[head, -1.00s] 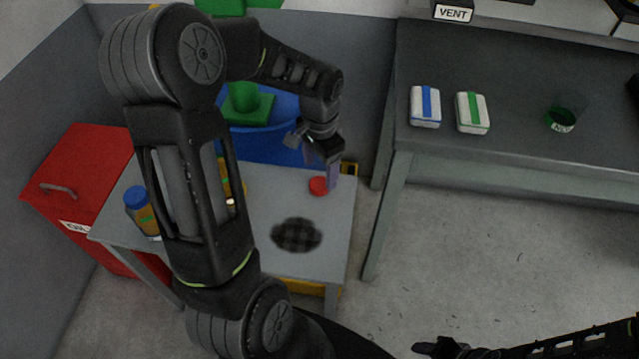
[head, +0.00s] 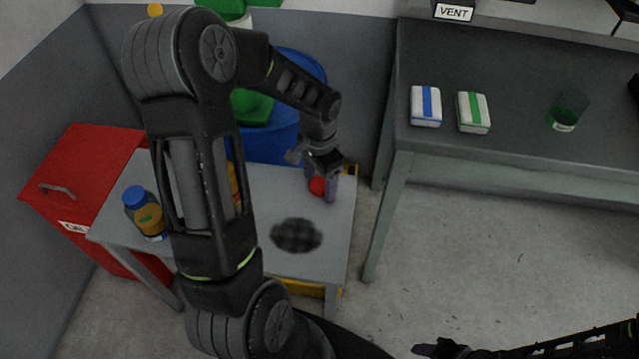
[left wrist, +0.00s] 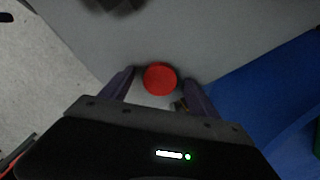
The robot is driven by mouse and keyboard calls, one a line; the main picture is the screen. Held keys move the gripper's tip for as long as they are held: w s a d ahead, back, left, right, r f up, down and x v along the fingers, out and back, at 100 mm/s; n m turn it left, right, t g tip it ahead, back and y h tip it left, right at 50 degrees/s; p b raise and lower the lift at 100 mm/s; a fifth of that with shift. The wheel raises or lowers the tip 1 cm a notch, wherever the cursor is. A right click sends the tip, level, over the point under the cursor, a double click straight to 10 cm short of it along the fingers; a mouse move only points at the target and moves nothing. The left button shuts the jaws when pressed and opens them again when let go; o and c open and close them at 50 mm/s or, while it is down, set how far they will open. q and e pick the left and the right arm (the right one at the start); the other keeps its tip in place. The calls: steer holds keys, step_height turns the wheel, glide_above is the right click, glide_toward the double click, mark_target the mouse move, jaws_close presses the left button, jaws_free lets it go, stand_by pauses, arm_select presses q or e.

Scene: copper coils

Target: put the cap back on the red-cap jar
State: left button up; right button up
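A red cap (head: 317,186) lies on the small grey table near its right edge. My left gripper (head: 322,189) is low over the table with its fingers apart, one on each side of the cap. The left wrist view shows the cap (left wrist: 160,78) between the two open fingers, with gaps that look small; contact cannot be told. An orange jar (head: 234,184) is mostly hidden behind my left arm, so its top cannot be seen. My right gripper (head: 437,349) is at the bottom edge, dark and partly cut off.
A blue-capped jar (head: 135,197) and another orange jar (head: 149,219) stand at the table's left. A dark round patch (head: 297,235) is on the grey table (head: 330,240). A blue barrel (head: 270,145) stands behind, a red bin (head: 85,170) at left, a workbench (head: 490,155) at right.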

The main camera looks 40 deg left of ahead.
mark_target(320, 184)
arm_select(q)
steer(key=c, duration=1.4)
steer(key=shift+o, duration=0.2)
step_height(320, 184, up, 10)
steer(key=p, duration=0.1)
